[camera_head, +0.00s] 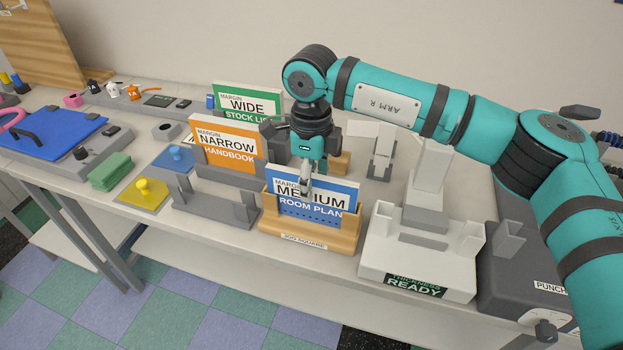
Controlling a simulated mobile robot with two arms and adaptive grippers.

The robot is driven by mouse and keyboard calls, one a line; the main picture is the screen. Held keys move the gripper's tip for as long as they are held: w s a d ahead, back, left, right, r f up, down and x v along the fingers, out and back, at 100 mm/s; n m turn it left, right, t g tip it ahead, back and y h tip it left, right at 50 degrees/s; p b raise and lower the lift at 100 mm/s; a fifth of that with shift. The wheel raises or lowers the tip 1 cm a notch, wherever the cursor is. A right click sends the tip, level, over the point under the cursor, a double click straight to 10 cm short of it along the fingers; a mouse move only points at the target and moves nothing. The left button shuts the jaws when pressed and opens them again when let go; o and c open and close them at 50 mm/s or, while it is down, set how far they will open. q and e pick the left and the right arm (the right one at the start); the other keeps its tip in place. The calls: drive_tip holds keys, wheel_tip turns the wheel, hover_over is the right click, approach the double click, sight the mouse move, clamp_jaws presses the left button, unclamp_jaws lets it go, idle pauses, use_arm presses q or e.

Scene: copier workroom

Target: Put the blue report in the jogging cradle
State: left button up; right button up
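The blue report (335,195), marked MEDIUM and ROOM PLAN, stands upright at the wooden jogging cradle (310,233), which is labelled JOG SQUARE. Its lower edge is hidden behind the cradle's front wall, so I cannot tell if it rests on the bottom. My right gripper (306,184) points down over the report's top edge. One grey finger lies against the front face and the other is hidden behind. It looks shut on the report. My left gripper is not in view.
An orange report (226,140) and a green report (243,100) stand in holders to the left. A white thickness station (418,258) marked READY and a dark punch (515,275) stand to the right. Yellow (143,191) and blue knobbed plates lie left.

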drive_tip(key=shift+r, duration=0.2)
wheel_tip(320, 180, up, 12)
drive_tip(key=shift+f, duration=0.2)
idle(0.5)
